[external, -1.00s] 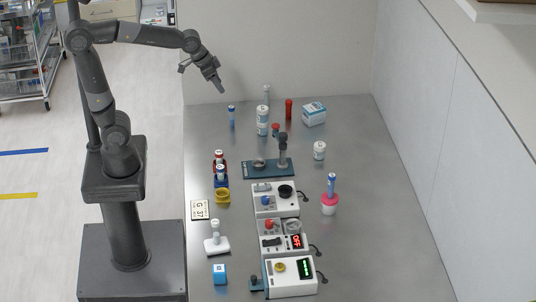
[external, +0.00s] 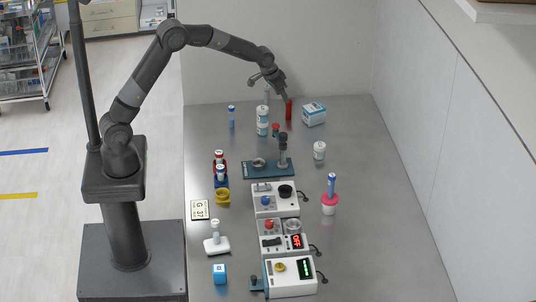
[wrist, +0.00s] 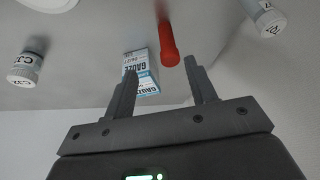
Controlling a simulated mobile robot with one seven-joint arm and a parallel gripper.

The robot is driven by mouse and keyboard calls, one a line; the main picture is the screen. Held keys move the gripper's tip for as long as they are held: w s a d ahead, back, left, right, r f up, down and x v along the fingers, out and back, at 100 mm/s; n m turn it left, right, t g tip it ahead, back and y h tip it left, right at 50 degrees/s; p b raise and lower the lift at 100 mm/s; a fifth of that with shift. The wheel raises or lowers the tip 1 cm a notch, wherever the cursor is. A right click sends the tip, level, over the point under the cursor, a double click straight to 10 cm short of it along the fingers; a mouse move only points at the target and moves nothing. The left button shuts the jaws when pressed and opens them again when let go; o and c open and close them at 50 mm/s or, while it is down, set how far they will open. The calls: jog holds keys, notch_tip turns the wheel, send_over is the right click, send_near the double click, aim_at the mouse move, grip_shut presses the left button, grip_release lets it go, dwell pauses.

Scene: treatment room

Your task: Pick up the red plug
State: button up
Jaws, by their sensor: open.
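The red plug (external: 289,112), a slim red cylinder, stands upright at the far end of the metal table. My gripper (external: 286,97) is open and empty, close to the plug's upper part in the external view. In the wrist view the red plug (wrist: 168,46) shows just beyond my open gripper (wrist: 161,67), nearer the right finger. I cannot tell whether a finger touches it.
A white and blue gauze box (external: 314,115) stands right of the plug; the gauze box (wrist: 142,66) is also in the wrist view. A white bottle (external: 262,122) stands to the left. Devices (external: 276,200) fill the table's middle. The right side is mostly clear.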

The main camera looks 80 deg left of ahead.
aim_at(290, 109)
jog(key=x, duration=0.6)
jog(key=shift+w+a+f, duration=0.2)
jog(key=shift+a+f, duration=0.1)
jog(key=shift+a, duration=0.05)
jog(key=shift+a+x, duration=0.2)
jog(key=shift+x, duration=1.05)
jog(key=shift+a+x, duration=0.2)
jog(key=shift+x, duration=1.1)
jog(key=shift+w+r, duration=0.1)
jog(key=shift+r, duration=0.1)
jog(key=shift+c, duration=0.3)
jog(key=c, duration=1)
